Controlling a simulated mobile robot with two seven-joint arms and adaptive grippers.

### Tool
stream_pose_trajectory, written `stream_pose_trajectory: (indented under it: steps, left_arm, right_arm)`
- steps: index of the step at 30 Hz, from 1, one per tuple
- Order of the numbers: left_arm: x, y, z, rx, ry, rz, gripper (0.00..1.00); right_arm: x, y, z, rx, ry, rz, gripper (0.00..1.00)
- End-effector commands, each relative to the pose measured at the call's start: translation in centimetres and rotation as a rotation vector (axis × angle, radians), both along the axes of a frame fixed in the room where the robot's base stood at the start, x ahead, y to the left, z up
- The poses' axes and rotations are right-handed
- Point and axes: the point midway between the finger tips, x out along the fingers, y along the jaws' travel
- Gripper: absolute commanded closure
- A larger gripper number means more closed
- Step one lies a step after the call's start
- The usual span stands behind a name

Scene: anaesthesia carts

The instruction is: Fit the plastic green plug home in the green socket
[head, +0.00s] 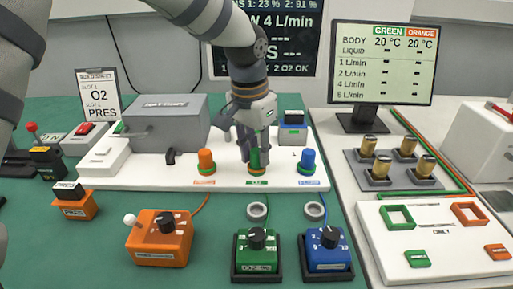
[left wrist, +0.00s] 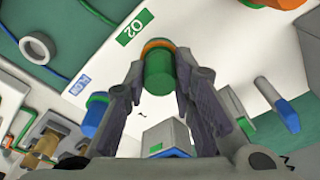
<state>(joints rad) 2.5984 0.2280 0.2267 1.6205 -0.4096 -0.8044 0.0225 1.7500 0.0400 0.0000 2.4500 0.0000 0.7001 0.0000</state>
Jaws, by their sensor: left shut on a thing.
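The green plug (head: 256,157) stands upright at the middle of the long white panel, between an orange plug (head: 206,160) and a blue plug (head: 307,160). My left gripper (head: 252,150) reaches down from above and is shut on the green plug. In the left wrist view the green plug (left wrist: 158,72) sits between the two fingertips, with an orange ring at its panel end. The green socket is mostly hidden beneath the plug, and I cannot tell how deep the plug sits. My right gripper is out of view.
A grey box (head: 168,122) stands left of the gripper. In front are an orange dial box (head: 160,238), a green dial box (head: 256,252) and a blue dial box (head: 326,250). A monitor (head: 384,65) and brass-topped posts (head: 381,167) are at right.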

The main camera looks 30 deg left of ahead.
Motion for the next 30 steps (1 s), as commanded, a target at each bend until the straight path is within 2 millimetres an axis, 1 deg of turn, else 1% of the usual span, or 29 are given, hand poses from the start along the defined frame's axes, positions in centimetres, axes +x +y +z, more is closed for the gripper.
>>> stream_pose_trajectory:
  steps: [3,4,5,6,14,17,20,24,27,30]
  left_arm:
    - [0.0,0.0,-0.4,0.001,0.002,0.0,1.0]
    - [0.0,0.0,-0.3,0.0,0.001,0.0,0.7]
    - [0.0,0.0,-0.3,0.001,0.002,0.0,0.63]
    - [0.0,0.0,-0.3,0.001,0.002,0.0,0.54]
    - [0.0,0.0,-0.3,0.0,0.001,0.0,0.53]
    - [0.0,0.0,0.3,0.001,-0.001,0.0,0.53]
    - [-0.2,0.1,2.3,0.0,-0.004,0.002,0.53]
    - [-0.7,0.2,6.3,-0.001,-0.005,0.001,0.53]
    - [-1.0,0.3,8.7,0.0,-0.004,0.0,0.53]
    - [-1.2,0.3,10.4,0.001,-0.001,0.0,0.53]
  right_arm:
    - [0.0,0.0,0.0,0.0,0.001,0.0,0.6]
    - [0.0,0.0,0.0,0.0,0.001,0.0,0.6]
    - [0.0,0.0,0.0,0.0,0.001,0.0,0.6]
    - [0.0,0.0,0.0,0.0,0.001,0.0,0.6]
    - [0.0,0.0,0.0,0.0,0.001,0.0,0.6]
    - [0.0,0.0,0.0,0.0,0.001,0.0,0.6]
    - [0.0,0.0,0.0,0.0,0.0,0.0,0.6]
    - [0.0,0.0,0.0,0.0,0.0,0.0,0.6]
    - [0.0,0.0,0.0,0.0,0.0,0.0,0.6]
    - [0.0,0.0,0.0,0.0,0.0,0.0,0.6]
